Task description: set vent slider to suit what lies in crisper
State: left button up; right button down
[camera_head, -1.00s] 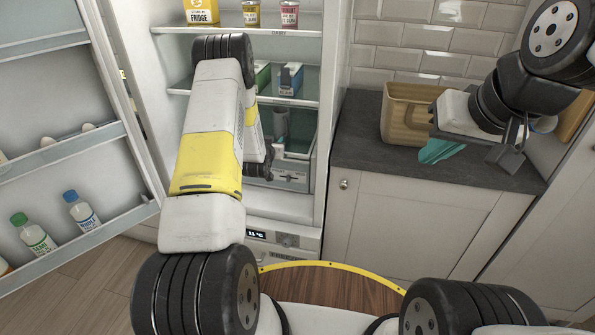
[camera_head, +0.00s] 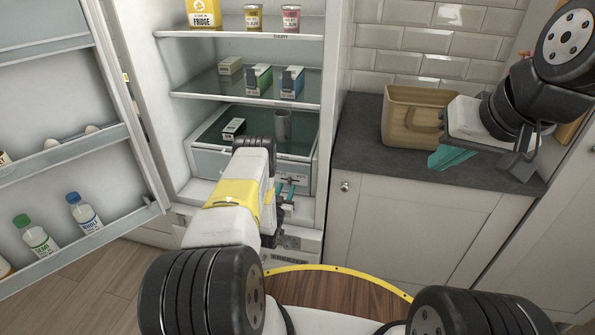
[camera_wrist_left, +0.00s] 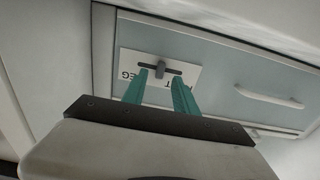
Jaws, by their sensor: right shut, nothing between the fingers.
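The crisper (camera_head: 208,160) is the bottom drawer of the open fridge, shut, with a pale front that also fills the left wrist view (camera_wrist_left: 225,85). A dark vent slider knob (camera_wrist_left: 160,69) sits near the middle of its short slot, over a white label whose lettering is upside down and partly covered. A small dark-and-white carton (camera_head: 233,128) and a grey cylinder (camera_head: 283,125) show at the crisper; I cannot tell whether they lie in it or on its glass top. My left gripper (camera_head: 288,190) is open, its teal fingertips (camera_wrist_left: 161,82) just short of the knob, one towards each side. My right gripper (camera_head: 452,158) is shut and empty.
Cartons (camera_head: 259,79) stand on the shelf above, and a yellow box (camera_head: 203,13) and cans on the top one. The open fridge door (camera_head: 75,140) with bottles is at left. A tan bin (camera_head: 405,115) stands on the slate worktop (camera_head: 360,160), near my right gripper.

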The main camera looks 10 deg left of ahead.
aim_at(289, 182)
pick_arm(q)
jog(key=shift+w, duration=1.55)
grip_shut()
